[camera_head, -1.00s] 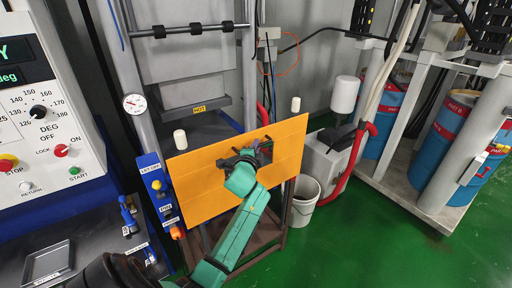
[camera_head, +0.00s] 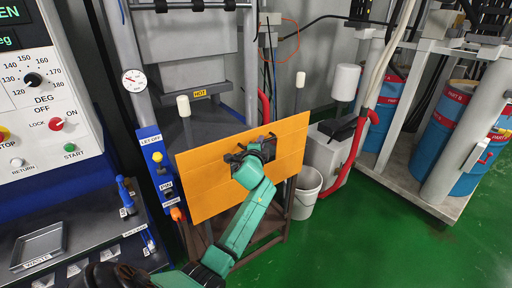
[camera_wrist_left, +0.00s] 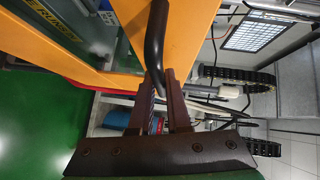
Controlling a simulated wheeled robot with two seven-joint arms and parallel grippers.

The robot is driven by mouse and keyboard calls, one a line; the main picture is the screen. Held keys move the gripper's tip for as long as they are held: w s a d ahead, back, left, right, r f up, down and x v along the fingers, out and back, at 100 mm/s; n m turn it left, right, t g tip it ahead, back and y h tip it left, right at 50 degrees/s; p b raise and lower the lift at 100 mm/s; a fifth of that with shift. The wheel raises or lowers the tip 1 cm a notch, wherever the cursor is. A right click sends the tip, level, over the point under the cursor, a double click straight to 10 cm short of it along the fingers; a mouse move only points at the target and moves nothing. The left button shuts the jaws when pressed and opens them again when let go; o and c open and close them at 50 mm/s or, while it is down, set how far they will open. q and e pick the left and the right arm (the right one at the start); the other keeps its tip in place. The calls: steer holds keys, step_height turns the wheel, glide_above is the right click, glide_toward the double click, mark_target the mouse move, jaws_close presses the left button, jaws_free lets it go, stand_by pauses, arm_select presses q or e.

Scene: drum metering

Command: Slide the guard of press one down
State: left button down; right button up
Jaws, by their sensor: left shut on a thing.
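The guard of press one is a flat orange panel (camera_head: 205,187) in front of the press frame, slightly tilted in the head view. White-tipped posts (camera_head: 183,106) rise above its top edge. My left gripper (camera_head: 248,151) is at the middle of the panel's front, shut on its dark handle. In the left wrist view, the black bar handle (camera_wrist_left: 156,40) runs down between my gripper's fingers (camera_wrist_left: 165,95), with the orange guard (camera_wrist_left: 195,40) behind it. The far ends of the handle are hidden. My right gripper is in neither view.
A control box (camera_head: 157,172) with a yellow button stands left of the guard. The metal press column (camera_head: 128,60) carries a round gauge (camera_head: 134,81). A white bucket (camera_head: 306,190) stands right, on green floor. Blue and red drums (camera_head: 440,135) are farther right.

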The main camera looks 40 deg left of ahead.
arm_select(q)
step_height(320, 180, down, 28)
steer(key=b, duration=2.2)
steer(key=shift+f, duration=0.15)
steer(key=c, duration=0.9)
jaws_free()
steer(key=shift+r, duration=0.2)
steer(key=p+v, duration=0.2)
steer(key=v, duration=1.2)
steer(key=shift+s+d, duration=0.15)
steer(key=shift+d, duration=0.05)
